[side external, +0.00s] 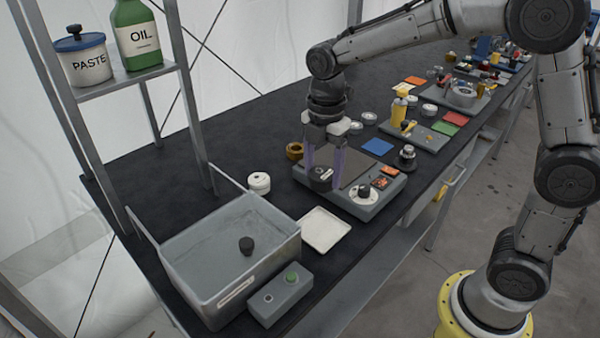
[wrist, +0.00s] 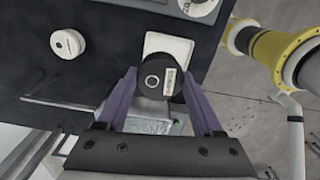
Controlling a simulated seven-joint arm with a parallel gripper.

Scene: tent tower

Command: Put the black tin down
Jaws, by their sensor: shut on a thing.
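The black tin (side external: 320,179), round and dark with a pale label, is held between the purple fingers of my gripper (side external: 325,165). In the wrist view the tin (wrist: 153,79) sits between the fingertips (wrist: 158,76), with its label and a ring mark facing the camera. My gripper is shut on it. In the side view the tin overlaps the left part of a grey fixture board (side external: 366,210); its exact height there is hard to tell. In the wrist view it overlaps the white square tray (wrist: 170,44).
A white square tray (side external: 326,229) lies left of the board, near a grey bin (side external: 225,297) holding a dark knob-like piece. A white round tin (side external: 259,183) stands on the black table. A grey button box (side external: 281,299) is at the front. Bare table lies behind the bin.

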